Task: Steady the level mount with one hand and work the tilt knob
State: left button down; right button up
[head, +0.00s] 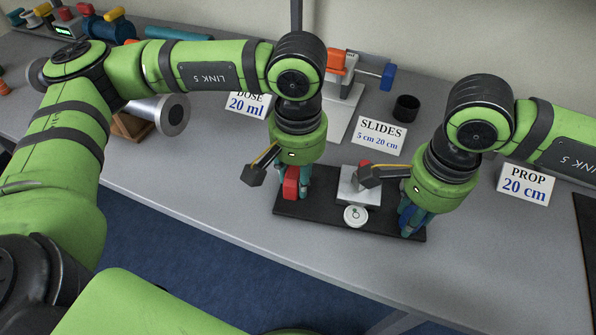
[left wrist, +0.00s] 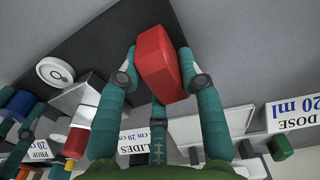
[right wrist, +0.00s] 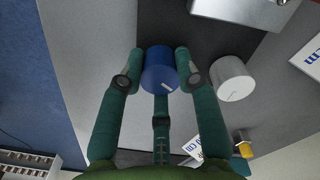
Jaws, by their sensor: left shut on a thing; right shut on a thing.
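The level mount is a dark base plate (head: 320,217) near the table's front edge. A grey block (head: 362,194) and a round white level vial (head: 356,216) with a small ring mark sit mid-plate. My left gripper (head: 297,196) is shut on a red grip (left wrist: 160,64) at the plate's left end. My right gripper (head: 411,224) is shut on a blue knob (right wrist: 158,72) with a white line, at the right end. A white knob (right wrist: 233,78) with a fine line stands beside it, apart from the fingers.
Signs reading DOSE (head: 247,103), SLIDES (head: 379,135) and PROP (head: 525,185) stand behind the plate. A dark cup (head: 406,108) and an orange and blue device (head: 345,70) stand further back. The table is bare to the plate's left.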

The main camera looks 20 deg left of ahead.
pick_arm(q)
jog(key=shift+d, duration=0.1)
pick_arm(e)
jog(key=shift+a+n, duration=0.15)
jog(key=shift+n, duration=1.25)
jog(key=shift+n, duration=1.7)
jog(key=o, duration=1.2)
jog(key=shift+n, duration=0.3)
jog(key=shift+c, duration=0.2)
